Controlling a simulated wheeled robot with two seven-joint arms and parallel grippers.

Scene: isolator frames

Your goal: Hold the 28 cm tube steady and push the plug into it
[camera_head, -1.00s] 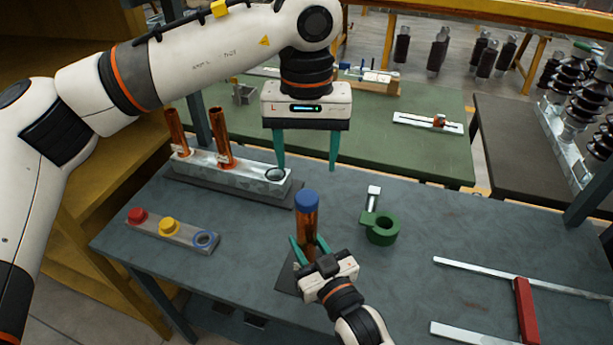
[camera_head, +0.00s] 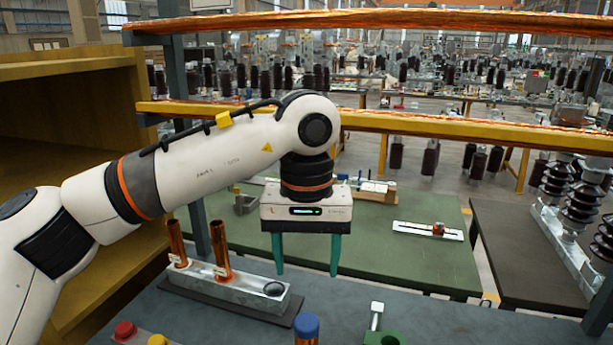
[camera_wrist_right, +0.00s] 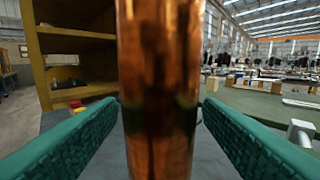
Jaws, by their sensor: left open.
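The copper tube (camera_wrist_right: 160,90) stands upright in the right wrist view, and its top also shows at the bottom edge of the head view (camera_head: 306,342). The blue plug (camera_head: 306,325) sits on the tube's top end; how deep it is in cannot be told. My right gripper (camera_wrist_right: 160,103) has its green fingers on both sides of the tube, shut on it. My left gripper (camera_head: 307,270) is open and empty, pointing down, above and behind the plug. The lower tube and the right arm are out of the head view.
A grey rack (camera_head: 235,290) behind holds two copper tubes (camera_head: 221,250) and has an empty ring-shaped place. A red plug (camera_head: 124,330) and a yellow plug (camera_head: 157,341) show at lower left. A shelf (camera_head: 75,130) stands at left.

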